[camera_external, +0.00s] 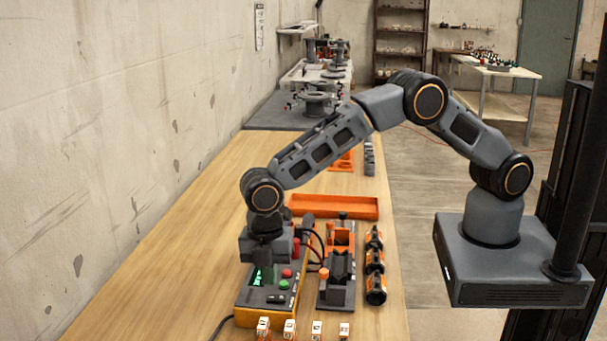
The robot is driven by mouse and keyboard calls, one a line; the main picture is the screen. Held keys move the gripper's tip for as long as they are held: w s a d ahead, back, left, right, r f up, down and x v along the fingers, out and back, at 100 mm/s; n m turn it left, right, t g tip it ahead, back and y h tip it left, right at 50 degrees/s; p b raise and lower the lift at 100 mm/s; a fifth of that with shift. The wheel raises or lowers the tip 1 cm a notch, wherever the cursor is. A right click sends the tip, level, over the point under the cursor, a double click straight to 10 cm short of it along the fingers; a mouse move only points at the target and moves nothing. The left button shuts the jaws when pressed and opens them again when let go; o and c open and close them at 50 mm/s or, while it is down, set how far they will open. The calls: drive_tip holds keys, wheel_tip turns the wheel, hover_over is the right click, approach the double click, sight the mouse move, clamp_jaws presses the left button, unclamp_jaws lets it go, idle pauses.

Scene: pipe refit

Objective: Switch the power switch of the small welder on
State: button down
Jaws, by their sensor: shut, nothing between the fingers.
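The small welder (262,318) is a yellow-orange box with a dark top panel at the front of the wooden bench. Its panel has a lit green display (257,278), red and green buttons (284,285) and small dark controls near its front edge. I cannot tell for sure which control is the power switch (275,299). My gripper (262,275) points down over the back part of the panel, right by the display. Its fingers are shut and empty. I cannot tell whether they touch the panel. My gripper and wrist hide the back of the welder.
Right of the welder stand an orange and grey clamp fixture (337,265) and a row of dark and orange pipe pieces (375,268). An orange tray (335,206) lies behind. Small white-and-orange blocks (290,327) line the front. The bench (170,255) is clear at left, beside the wall.

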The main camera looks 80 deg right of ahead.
sight(267, 300)
wheel_tip(267, 300, up, 10)
drive_tip(key=b, duration=0.2)
drive_tip(key=s+d+r+m+t, duration=0.2)
drive_tip(key=s+d+r+m, duration=0.1)
drive_tip(key=s+d+m, duration=0.6)
drive_tip(key=s+d+r+m+t, duration=0.2)
drive_tip(key=s+d+r+m, duration=0.2)
drive_tip(key=s+d+m, duration=0.4)
drive_tip(key=s+d, duration=0.6)
drive_tip(key=s, duration=0.2)
drive_tip(key=shift+s+d+r+m+t, duration=0.2)
drive_tip(key=shift+d+m+t, duration=0.1)
drive_tip(key=shift+d+m, duration=0.1)
